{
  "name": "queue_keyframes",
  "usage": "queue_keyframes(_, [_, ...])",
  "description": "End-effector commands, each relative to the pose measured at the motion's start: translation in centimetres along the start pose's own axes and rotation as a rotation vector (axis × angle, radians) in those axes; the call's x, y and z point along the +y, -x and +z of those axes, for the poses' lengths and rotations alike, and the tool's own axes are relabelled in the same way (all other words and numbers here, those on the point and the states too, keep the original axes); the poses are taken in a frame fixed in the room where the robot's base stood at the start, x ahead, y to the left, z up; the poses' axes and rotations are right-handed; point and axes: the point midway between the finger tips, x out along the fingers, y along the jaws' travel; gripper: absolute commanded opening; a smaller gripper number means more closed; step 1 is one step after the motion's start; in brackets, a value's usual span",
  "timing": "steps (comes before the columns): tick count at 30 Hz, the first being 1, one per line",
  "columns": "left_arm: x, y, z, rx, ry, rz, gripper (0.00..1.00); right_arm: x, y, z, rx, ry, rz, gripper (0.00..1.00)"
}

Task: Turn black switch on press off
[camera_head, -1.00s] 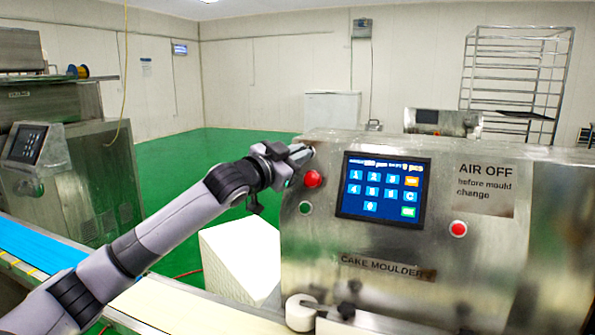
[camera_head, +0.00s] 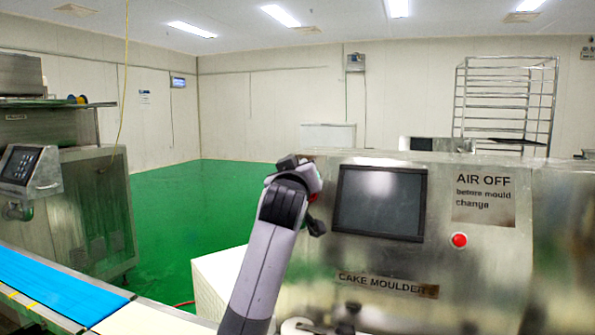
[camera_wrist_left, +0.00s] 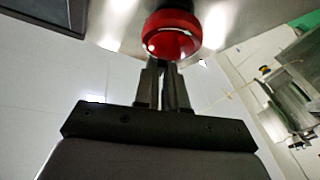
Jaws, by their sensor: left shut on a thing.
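The press is a steel cake moulder (camera_head: 470,255) at the right of the head view. Its touch screen (camera_head: 380,203) is dark. My left gripper (camera_head: 306,170) is at the panel's upper left corner, by a red button (camera_head: 313,197) that it mostly covers. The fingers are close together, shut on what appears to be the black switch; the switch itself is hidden. My right gripper is not in view.
A second red button (camera_head: 459,240) is on the panel right of the screen. A blue conveyor belt (camera_head: 50,287) and another machine (camera_head: 80,200) stand at the left. A white box (camera_head: 215,280) is beside the press. Green floor (camera_head: 190,210) lies open behind.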

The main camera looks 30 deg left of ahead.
Motion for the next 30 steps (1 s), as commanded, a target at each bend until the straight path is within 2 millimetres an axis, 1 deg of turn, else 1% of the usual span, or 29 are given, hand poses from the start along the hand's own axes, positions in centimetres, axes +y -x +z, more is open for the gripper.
queue_keyframes(1, [0.28,0.0,0.16,-0.008,0.04,-0.024,0.0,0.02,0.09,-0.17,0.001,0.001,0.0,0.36])
queue_keyframes(6, [0.46,-0.02,0.11,-0.008,0.149,-0.103,0.0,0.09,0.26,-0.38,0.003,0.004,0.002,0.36])
queue_keyframes(15, [0.62,-0.05,-0.05,-0.003,0.278,-0.197,0.0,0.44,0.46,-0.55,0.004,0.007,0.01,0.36])
queue_keyframes(21, [0.6,-0.09,-0.02,-0.002,0.317,-0.225,0.0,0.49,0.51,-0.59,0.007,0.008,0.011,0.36])
queue_keyframes(30, [0.55,-0.09,-0.1,0.001,0.33,-0.234,0.0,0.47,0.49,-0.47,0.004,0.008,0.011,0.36])
